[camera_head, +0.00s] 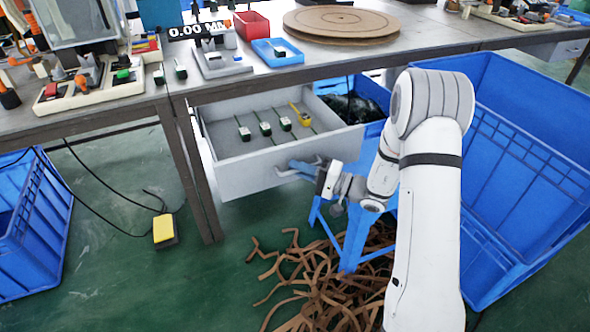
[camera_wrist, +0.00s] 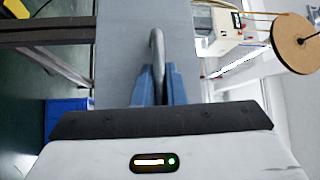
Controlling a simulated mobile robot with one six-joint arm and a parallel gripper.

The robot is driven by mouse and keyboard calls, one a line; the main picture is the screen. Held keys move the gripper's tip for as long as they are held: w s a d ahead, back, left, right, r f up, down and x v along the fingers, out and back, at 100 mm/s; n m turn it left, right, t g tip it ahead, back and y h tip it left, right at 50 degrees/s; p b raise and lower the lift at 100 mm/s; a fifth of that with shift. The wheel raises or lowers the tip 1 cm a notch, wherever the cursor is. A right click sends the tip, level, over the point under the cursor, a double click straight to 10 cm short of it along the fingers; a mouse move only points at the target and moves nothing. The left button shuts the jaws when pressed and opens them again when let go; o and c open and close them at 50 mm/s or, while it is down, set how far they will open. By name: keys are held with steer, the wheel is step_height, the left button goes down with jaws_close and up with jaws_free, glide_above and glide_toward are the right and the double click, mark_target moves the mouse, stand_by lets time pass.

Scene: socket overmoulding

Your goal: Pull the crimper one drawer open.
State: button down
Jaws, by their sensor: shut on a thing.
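The grey drawer (camera_head: 262,178) under the workbench stands pulled out in the head view. Several black-and-green tools and one yellow tool (camera_head: 301,115) lie inside it. My gripper (camera_head: 296,167) is at the drawer's front panel, with its blue fingers closed around the bar handle (camera_head: 316,161). In the wrist view the blue fingers (camera_wrist: 158,88) sit on either side of the handle (camera_wrist: 157,50), in front of the grey drawer front (camera_wrist: 120,45). The fingertips are partly hidden behind the handle and my gripper's body.
Blue crates stand at the right (camera_head: 520,150) and far left (camera_head: 35,225). A blue stand (camera_head: 355,235) and a heap of brown strips (camera_head: 330,295) are below the drawer. A yellow pedal (camera_head: 165,230) lies on the green floor. The workbench top (camera_head: 400,40) holds trays and a round board.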

steer(key=shift+w+d, duration=0.15)
steer(key=c, duration=1.8)
jaws_free()
steer(key=shift+o, duration=0.2)
steer(key=p+v, duration=0.1)
steer(key=v, duration=0.6)
steer(key=shift+s+d, duration=0.2)
steer(key=shift+d, duration=0.05)
steer(key=shift+f, duration=0.15)
